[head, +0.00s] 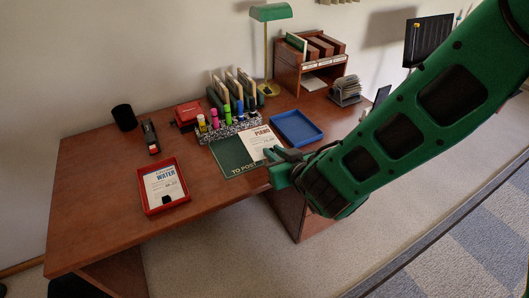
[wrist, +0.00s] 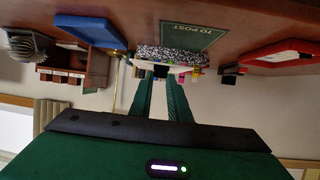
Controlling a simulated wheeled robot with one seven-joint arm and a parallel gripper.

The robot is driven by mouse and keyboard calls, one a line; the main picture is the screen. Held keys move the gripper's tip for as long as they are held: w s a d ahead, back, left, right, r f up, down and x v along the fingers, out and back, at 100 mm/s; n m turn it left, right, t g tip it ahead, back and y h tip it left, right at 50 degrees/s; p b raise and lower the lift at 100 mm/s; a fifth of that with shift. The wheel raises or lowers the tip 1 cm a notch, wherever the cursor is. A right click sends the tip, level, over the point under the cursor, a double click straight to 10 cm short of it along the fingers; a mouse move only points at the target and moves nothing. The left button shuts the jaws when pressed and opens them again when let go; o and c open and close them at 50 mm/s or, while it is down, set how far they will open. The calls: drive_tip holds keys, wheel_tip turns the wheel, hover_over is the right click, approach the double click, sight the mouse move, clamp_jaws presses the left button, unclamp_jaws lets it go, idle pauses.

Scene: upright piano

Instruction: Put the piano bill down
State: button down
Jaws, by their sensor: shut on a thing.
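The piano bill (head: 261,143) is a white card with PIANO printed on it. My gripper (head: 277,157) is shut on its near edge. In the head view the bill overlaps the right part of the green TO POST mat (head: 232,157); I cannot tell how far above it the bill is. In the wrist view, which is upside down, the bill (wrist: 166,67) shows nearly edge-on as a pale strip at the fingertips (wrist: 161,78). The mat (wrist: 196,37) shows beyond it.
A red tray (head: 146,203) holding the water bill (head: 164,185) lies left of the mat. A blue tray (head: 297,127) lies to the right. A speckled holder with several markers (head: 228,128) stands behind the mat. The desk's left part (head: 95,190) is clear.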

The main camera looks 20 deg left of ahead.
sight(253, 157)
drive_tip(key=s+a+r+n, duration=0.1)
drive_tip(key=s+a+r, duration=0.1)
drive_tip(key=s+a, duration=0.25)
drive_tip(key=shift+g+y, duration=0.4)
drive_tip(key=w+d+f, duration=0.1)
drive_tip(key=w+f, duration=0.1)
drive_tip(key=w, duration=0.1)
drive_tip(key=w+d+f, duration=0.1)
drive_tip(key=w+f, duration=0.2)
drive_tip(key=w, duration=0.1)
drive_tip(key=w+d+f, duration=0.1)
drive_tip(key=w+f, duration=0.1)
drive_tip(key=w, duration=0.1)
drive_tip(key=shift+w+d+f, duration=0.15)
drive_tip(key=shift+d+f, duration=0.05)
drive_tip(key=shift+d, duration=0.15)
drive_tip(key=shift+f, duration=2)
drive_tip(key=c, duration=1.7)
unclamp_jaws()
drive_tip(key=shift+o, duration=0.2)
